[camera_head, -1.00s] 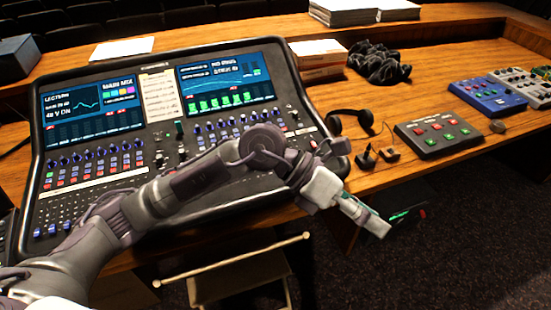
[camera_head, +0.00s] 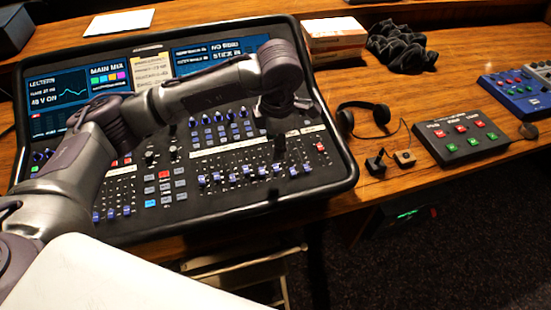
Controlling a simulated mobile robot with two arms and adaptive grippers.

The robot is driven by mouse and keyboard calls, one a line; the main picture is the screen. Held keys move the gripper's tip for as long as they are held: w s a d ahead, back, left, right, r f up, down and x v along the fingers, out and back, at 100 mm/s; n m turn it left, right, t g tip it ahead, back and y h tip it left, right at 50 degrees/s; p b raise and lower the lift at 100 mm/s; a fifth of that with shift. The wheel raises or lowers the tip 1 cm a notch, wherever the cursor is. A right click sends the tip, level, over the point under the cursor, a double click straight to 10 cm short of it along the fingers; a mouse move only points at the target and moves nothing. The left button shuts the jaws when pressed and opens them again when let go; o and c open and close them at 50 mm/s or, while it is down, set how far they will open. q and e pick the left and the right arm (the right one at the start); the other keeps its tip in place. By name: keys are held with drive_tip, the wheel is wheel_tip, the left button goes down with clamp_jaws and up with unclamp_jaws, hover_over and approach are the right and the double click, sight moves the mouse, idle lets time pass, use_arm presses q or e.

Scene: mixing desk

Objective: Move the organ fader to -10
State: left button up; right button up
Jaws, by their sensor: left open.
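The mixing desk (camera_head: 320,187) is a black console with two screens and rows of knobs and faders. A row of blue fader caps (camera_head: 232,178) runs along its front right part, and a smaller group of caps (camera_head: 111,214) is at the front left. The labels are too small to read, so I cannot tell which fader is the organ one. My left gripper (camera_head: 279,150) hangs pointing down over the right fader section, above or close to the caps. It is open; its fingertips are dark and hard to make out. My right gripper is not in view.
Headphones (camera_head: 368,106) and two small dark and tan boxes lie right of the desk. A button box (camera_head: 462,138) and a blue pedal (camera_head: 512,92) stand further right. A stool (camera_head: 240,275) is below.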

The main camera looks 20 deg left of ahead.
use_arm(q)
drive_tip(key=p, duration=0.1)
hover_over(275, 168)
drive_tip(key=s, duration=0.1)
wheel_tip(275, 168, down, 4)
drive_tip(key=shift+s+d+f, duration=0.1)
drive_tip(key=f, duration=0.2)
drive_tip(key=w+f+p, duration=0.1)
drive_tip(key=f, duration=0.2)
drive_tip(key=shift+f, duration=0.55)
drive_tip(key=c, duration=0.8)
clamp_jaws()
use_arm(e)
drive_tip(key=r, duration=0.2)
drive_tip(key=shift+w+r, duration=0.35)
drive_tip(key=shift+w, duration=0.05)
